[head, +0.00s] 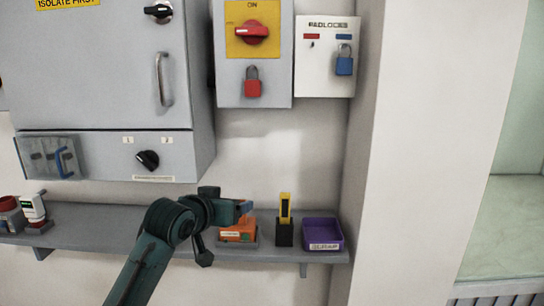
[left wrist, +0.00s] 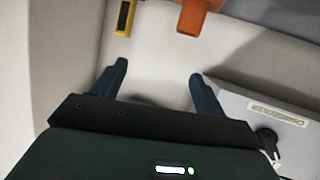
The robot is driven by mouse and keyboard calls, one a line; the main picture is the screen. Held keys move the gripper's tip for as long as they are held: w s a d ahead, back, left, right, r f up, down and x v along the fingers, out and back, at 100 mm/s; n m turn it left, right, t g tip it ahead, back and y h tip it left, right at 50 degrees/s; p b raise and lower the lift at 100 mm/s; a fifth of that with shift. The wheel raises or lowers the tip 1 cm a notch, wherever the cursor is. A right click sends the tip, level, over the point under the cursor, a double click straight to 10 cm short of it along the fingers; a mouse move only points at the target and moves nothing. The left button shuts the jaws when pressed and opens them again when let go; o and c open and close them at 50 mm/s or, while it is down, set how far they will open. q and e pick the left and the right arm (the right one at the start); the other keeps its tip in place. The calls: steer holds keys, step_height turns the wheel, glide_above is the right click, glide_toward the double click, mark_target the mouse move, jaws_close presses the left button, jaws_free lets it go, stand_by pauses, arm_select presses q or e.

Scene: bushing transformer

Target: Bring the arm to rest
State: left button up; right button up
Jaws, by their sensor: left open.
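My left arm rises from the bottom of the head view. Its gripper (head: 240,207) is in front of the shelf, near the orange item, and looks empty. In the left wrist view the two dark fingers (left wrist: 158,72) stand wide apart with only pale wall between them. An orange item (head: 238,230) sits on the shelf, partly hidden behind the gripper; it also shows at the top of the left wrist view (left wrist: 192,15). My right gripper is not in view.
The grey shelf (head: 100,222) also carries a yellow tool (head: 285,207) in a black holder and a purple tray (head: 322,232). Above are a grey cabinet (head: 90,80), a red switch (head: 252,32), a red padlock (head: 253,82) and a blue padlock (head: 344,62). A wall corner stands right.

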arm_select(q)
steer(key=s+a+f+g+p, duration=0.1)
steer(key=s+f+p, duration=0.1)
steer(key=s+f, duration=0.65)
steer(key=s+a+f+g+p, duration=0.1)
steer(key=s+f, duration=0.5)
steer(key=f, duration=0.6)
steer(key=s+a+f+p, duration=0.1)
steer(key=s+f, duration=0.2)
steer(key=s, duration=0.6)
steer(key=s+a+f+y+p, duration=0.1)
steer(key=s+f+p, duration=0.1)
steer(key=s, duration=0.8)
steer(key=shift+a+f+g, duration=0.25)
steer(key=shift+f+g, duration=0.05)
steer(key=shift+f, duration=0.5)
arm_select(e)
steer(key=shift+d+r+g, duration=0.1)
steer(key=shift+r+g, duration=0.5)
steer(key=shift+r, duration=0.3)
arm_select(q)
steer(key=shift+c, duration=0.2)
